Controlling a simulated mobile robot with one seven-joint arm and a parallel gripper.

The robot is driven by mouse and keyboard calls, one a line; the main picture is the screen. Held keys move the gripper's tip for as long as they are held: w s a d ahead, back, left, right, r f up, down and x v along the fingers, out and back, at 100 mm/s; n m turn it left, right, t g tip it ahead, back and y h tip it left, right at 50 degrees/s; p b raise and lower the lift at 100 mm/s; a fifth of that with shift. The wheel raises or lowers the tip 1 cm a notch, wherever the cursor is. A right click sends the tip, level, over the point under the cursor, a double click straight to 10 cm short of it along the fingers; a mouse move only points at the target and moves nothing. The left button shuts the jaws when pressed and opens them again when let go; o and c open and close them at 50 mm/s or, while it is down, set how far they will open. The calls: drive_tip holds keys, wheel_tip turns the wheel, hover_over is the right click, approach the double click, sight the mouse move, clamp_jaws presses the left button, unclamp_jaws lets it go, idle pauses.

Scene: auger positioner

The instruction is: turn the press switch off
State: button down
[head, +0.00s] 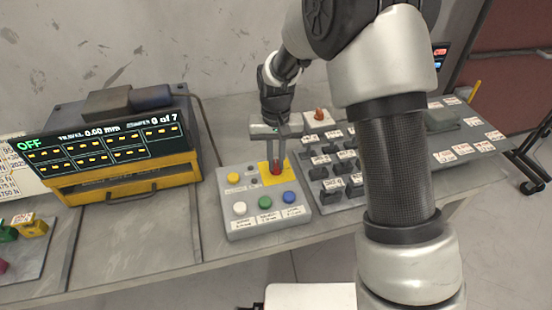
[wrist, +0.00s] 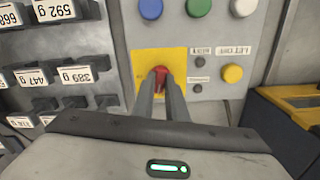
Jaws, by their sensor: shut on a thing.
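The press switch appears to be the red knob (head: 276,170) on a yellow plate (head: 265,181), at the upper right of the grey control box (head: 242,226). In the wrist view the red knob (wrist: 161,70) shows between and just beyond my fingertips. My gripper (head: 276,160) points down at the plate and is shut on the red knob; the fingers partly hide it, so its exact angle cannot be told. The display unit (head: 115,140) at the left reads OFF in green, with travel 0.00 mm and 0 of 7.
White (head: 240,208), green (head: 265,201), blue (head: 289,197) and yellow (head: 233,177) buttons sit close by on the box. Several dark labelled weights (head: 333,187) stand at its right. A tray with coloured pieces (head: 33,228) lies far left. The bench between display and box is clear.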

sight(276, 164)
drive_tip(key=shift+n, duration=1.1)
drive_tip(key=c, duration=1.8)
unclamp_jaws()
drive_tip(key=shift+o, duration=0.2)
drive_tip(key=shift+r, duration=0.1)
wheel_tip(276, 164, up, 17)
drive_tip(key=p, duration=0.2)
drive_tip(key=shift+r, duration=0.15)
